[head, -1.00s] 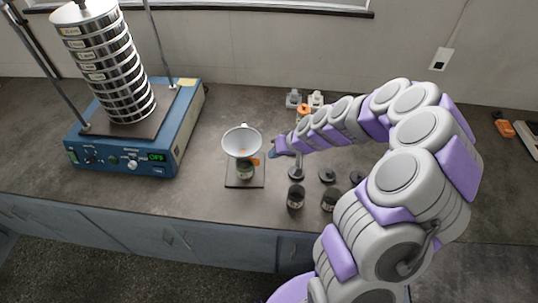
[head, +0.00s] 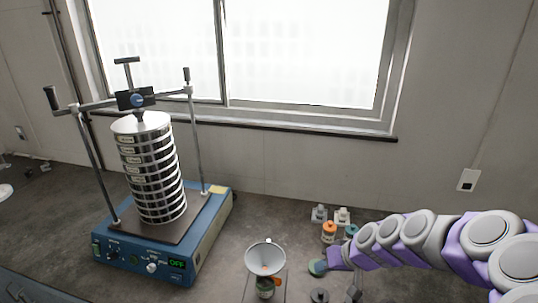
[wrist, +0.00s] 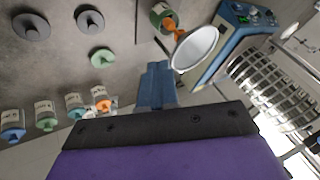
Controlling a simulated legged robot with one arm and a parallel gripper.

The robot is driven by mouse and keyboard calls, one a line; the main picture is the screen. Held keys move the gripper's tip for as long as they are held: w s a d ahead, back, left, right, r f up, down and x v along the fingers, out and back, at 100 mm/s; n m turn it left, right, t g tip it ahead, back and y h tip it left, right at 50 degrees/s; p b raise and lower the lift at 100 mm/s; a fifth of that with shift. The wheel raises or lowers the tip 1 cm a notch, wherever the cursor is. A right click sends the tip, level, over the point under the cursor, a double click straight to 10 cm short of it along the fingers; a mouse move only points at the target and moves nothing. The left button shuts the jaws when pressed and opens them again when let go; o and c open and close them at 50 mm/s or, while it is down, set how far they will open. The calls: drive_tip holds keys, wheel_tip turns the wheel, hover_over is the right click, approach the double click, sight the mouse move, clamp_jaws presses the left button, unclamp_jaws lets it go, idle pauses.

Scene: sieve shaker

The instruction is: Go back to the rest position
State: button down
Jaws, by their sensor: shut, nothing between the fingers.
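My gripper (head: 318,267) is shut and empty in the head view. It is above the bench, right of the white funnel (head: 265,258). In the wrist view my gripper (wrist: 157,72) shows its blue fingers together, with the funnel (wrist: 196,48) just beyond them to the right. My arm reaches in from the right edge of the head view.
The sieve shaker (head: 165,235) with its sieve stack (head: 152,175) stands on the left, its display reading OFF. Several capped bottles (head: 329,231) stand behind my gripper. Lids (wrist: 90,20) lie on the bench (wrist: 60,70). A window is at the back.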

drive_tip(key=s+a+r+n+g, duration=0.1)
drive_tip(key=s+a+r+g, duration=0.1)
drive_tip(key=s+a+r, duration=0.3)
drive_tip(key=s+r+g+h, duration=0.1)
drive_tip(key=s+g+h, duration=0.1)
drive_tip(key=s, duration=1.1)
drive_tip(key=s+r+m+g+h, duration=0.1)
drive_tip(key=s+r+g+h, duration=0.1)
drive_tip(key=s, duration=1.2)
drive_tip(key=shift+s+a+r+m+g+h, duration=0.25)
drive_tip(key=shift+r+m+g+h, duration=0.05)
drive_tip(key=shift+h, duration=0.4)
